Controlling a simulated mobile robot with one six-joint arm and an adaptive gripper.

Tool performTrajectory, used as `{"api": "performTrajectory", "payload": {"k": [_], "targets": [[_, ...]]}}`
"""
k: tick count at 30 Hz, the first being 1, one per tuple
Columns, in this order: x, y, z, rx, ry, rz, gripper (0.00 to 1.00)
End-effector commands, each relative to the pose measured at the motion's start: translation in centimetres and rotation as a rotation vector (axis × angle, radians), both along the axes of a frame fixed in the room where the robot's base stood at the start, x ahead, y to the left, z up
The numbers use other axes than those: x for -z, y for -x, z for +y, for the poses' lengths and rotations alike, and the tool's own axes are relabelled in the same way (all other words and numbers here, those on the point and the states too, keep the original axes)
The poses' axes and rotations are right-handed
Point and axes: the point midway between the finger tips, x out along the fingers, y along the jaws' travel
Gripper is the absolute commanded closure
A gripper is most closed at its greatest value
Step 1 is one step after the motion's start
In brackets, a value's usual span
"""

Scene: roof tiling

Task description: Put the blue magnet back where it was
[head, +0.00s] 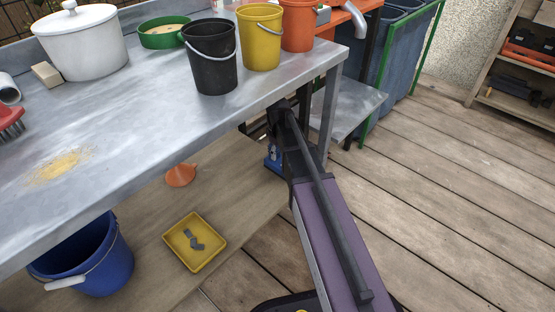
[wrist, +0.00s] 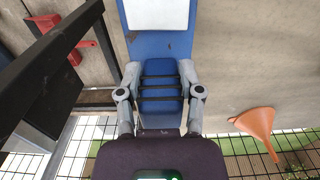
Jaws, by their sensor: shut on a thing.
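In the wrist view my gripper (wrist: 160,72) has one grey finger on each side of a blue block with dark bands, the blue magnet (wrist: 160,92), and is shut on it. A larger blue body with a white panel (wrist: 157,14) shows directly beyond the block; I cannot tell whether it is part of it. In the head view my arm reaches under the right end of the metal table, and a small blue part (head: 272,158) shows beside the table leg, above the lower shelf. The gripper is mostly hidden there.
An orange funnel (head: 180,175) lies on the lower wooden shelf (head: 150,215), also in the wrist view (wrist: 258,124). A yellow tray (head: 217,231) with grey pieces and a blue bucket (head: 105,262) are further left. Dark table framing (wrist: 50,60) is close on the wrist view's left.

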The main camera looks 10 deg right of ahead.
Motion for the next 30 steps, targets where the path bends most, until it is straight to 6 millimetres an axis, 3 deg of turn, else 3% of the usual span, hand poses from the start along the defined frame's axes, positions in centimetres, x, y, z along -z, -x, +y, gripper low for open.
{"api": "performTrajectory", "payload": {"k": [9,27,28,30], "targets": [[2.6,0.0,0.0,0.0,0.0,0.0,1.0],[3.2,0.0,0.1,-0.001,0.0,0.0,1.0],[3.1,0.0,0.1,-0.001,0.0,0.0,0.46],[3.1,0.0,0.1,-0.001,0.0,0.0,0.25]]}}
